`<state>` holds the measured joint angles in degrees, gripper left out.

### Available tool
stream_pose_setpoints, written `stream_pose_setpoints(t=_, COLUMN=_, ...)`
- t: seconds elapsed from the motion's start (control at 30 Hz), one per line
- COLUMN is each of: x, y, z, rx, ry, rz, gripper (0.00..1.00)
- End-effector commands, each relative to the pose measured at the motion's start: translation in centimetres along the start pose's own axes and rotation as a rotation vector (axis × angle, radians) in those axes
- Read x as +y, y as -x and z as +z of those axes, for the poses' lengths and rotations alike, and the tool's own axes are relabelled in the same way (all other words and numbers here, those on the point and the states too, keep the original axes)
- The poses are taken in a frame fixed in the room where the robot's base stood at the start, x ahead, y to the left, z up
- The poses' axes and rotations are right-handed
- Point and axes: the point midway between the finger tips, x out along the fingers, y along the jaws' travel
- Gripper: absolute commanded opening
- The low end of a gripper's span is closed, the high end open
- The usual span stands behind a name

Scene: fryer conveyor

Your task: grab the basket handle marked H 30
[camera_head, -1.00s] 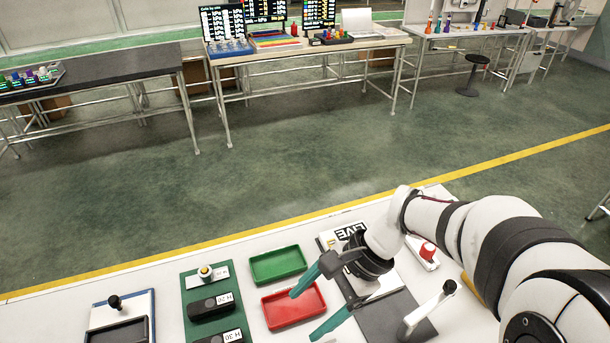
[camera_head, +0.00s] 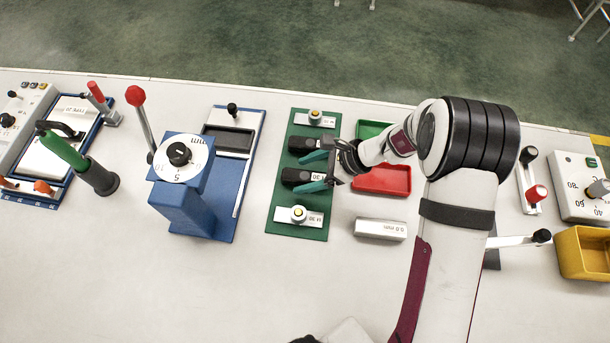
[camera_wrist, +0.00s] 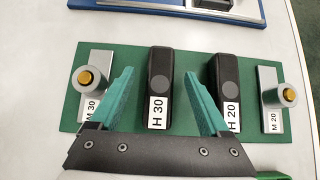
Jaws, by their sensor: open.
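The handle marked H 30 (camera_wrist: 160,72) is a black block with a white label on the green board. It also shows in the head view (camera_head: 296,177). My gripper (camera_wrist: 157,74) is open, with its teal fingers on either side of the H 30 handle in the wrist view. I see gaps between the handle and the fingers, and nothing is held. In the head view my gripper (camera_head: 313,171) reaches over the board from the right. The similar handle marked H 20 (camera_wrist: 226,82) is just right of the right finger. How high the fingertips are is unclear.
The green board (camera_head: 280,205) also bears round knobs on plates marked M 30 (camera_wrist: 89,82) and M 20 (camera_wrist: 281,97). A red tray (camera_head: 388,180) and a grey block (camera_head: 380,229) lie right of it. A blue device (camera_head: 190,200) stands to its left.

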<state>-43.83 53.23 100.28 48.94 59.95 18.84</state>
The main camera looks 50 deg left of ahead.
Motion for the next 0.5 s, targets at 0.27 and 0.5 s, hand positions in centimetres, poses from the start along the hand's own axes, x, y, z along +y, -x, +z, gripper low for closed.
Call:
stream_pose_setpoints(t=0.27, x=-0.02, y=-0.69, z=-0.03, rx=0.001, ry=0.000, rz=-0.001, gripper=0.80)
stream_pose_setpoints(t=0.5, x=-0.02, y=-0.66, z=-0.02, rx=0.000, ry=0.000, rz=-0.001, gripper=0.37)
